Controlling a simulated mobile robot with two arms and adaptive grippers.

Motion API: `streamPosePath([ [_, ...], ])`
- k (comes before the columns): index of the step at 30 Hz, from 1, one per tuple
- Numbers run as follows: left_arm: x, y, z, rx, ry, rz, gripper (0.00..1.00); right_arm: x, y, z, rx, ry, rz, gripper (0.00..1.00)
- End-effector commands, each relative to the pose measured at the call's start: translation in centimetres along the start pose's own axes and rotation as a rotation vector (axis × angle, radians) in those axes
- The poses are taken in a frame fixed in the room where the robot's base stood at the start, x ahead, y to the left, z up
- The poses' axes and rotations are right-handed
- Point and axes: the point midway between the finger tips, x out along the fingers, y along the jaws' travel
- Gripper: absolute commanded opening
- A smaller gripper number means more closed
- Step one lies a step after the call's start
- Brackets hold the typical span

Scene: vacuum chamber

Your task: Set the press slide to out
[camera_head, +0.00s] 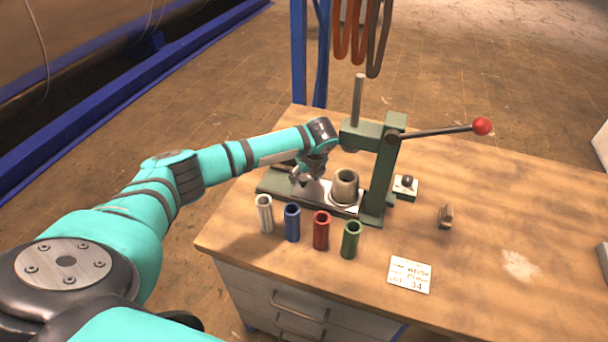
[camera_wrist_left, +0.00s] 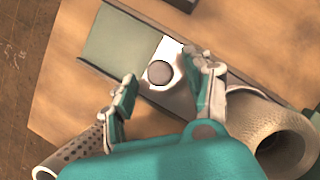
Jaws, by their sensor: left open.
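The green press (camera_head: 385,165) stands on the wooden workbench. Its pale metal slide (camera_head: 343,208) lies along the green base (camera_head: 270,182) and carries a grey hollow cylinder (camera_head: 346,186) near the column. In the left wrist view the slide (camera_wrist_left: 188,97) has a round grey knob (camera_wrist_left: 159,72) near its end. My left gripper (camera_head: 304,184) is over the slide, left of the cylinder. In the wrist view its open fingers (camera_wrist_left: 165,90) point down with the knob showing between and beyond them; contact cannot be told. My right gripper is out of view.
Several sleeves, white (camera_head: 264,214), blue (camera_head: 292,223), red (camera_head: 321,230) and green (camera_head: 350,239), stand in front of the press. A lever with a red knob (camera_head: 481,126) reaches right. A label card (camera_head: 410,275) lies in front. The bench's right side is mostly clear.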

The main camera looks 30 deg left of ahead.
Motion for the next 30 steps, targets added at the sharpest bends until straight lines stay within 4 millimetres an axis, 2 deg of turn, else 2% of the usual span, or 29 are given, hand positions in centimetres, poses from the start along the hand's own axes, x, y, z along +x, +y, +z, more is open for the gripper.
streamPosePath([
  [4,1.1,0.1,0.0,0.001,0.000,0.001,0.52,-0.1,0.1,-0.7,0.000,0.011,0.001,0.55],
  [13,1.3,0.1,0.0,0.001,0.000,0.001,0.52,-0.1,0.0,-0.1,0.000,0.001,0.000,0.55],
  [25,1.3,0.1,0.0,0.001,0.000,0.001,0.01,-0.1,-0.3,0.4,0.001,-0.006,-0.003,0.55],
  [30,1.3,0.1,0.0,0.001,0.000,0.001,0.00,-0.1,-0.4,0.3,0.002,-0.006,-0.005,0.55],
])
